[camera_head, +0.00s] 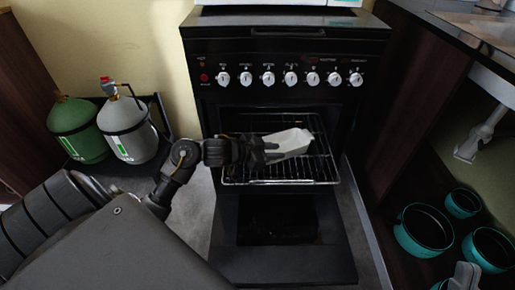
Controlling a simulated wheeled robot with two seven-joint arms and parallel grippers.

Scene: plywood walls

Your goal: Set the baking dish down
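The baking dish (291,141) is a pale, whitish dish at the mouth of the open oven, over the pulled-out wire rack (318,172). My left gripper (266,151) comes in from the left and is shut on the near left end of the dish. The gripper's dark fingers hide that end. I cannot tell whether the underside of the dish touches the rack or hangs just above it.
The black oven's door (285,262) hangs open below the rack. White knobs (291,78) line the front panel. Green and grey gas cylinders (128,130) stand at left. Several teal pots (423,231) sit on the low shelf at right. The rack's right part is bare.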

